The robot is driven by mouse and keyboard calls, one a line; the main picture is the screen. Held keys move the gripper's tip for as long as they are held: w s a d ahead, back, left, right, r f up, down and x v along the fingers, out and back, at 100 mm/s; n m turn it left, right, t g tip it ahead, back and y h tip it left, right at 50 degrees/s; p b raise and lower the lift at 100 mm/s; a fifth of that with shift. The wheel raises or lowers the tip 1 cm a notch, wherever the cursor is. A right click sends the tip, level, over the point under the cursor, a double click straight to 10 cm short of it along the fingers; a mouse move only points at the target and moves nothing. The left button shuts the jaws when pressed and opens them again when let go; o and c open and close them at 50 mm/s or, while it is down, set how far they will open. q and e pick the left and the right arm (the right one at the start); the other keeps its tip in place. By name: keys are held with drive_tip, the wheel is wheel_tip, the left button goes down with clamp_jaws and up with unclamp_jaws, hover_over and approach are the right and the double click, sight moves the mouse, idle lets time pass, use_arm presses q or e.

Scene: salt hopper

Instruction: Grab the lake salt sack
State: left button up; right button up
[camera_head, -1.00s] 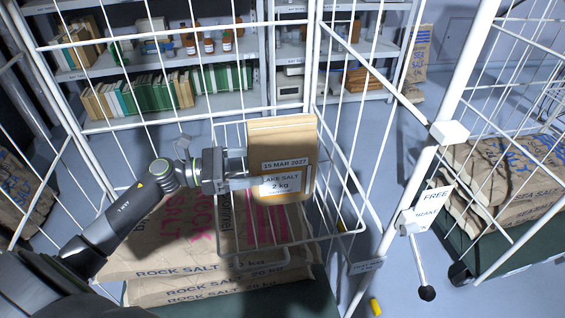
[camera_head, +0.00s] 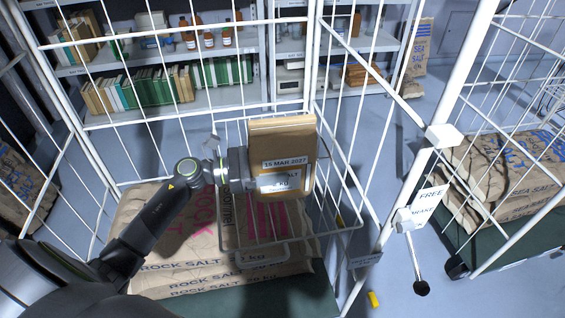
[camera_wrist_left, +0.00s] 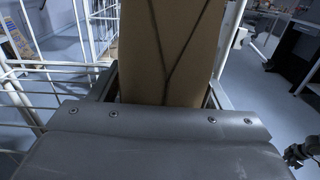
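The lake salt sack (camera_head: 270,137) is a small upright tan paper bag with a white label and a date strip reading 15 MAR 2027. It stands in a white wire basket (camera_head: 335,234) above the large rock salt sacks. My left gripper (camera_head: 285,180) comes in from the left, with a finger across the front of the label. In the left wrist view the tan bag (camera_wrist_left: 165,50) stands between the two fingers, close to both. I cannot tell whether they press on it.
Large rock salt sacks (camera_head: 150,255) lie under the basket inside a white wire cage. A cage post with a FREE/BRAKE sign (camera_head: 430,203) and lever is at right. Sea salt sacks (camera_head: 530,165) lie on another cart. Shelves with books and bottles (camera_head: 208,40) stand behind.

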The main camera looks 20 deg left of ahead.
use_arm(q)
clamp_jaws()
drive_tip(key=shift+w+r, duration=0.1)
drive_tip(key=shift+r, duration=0.15)
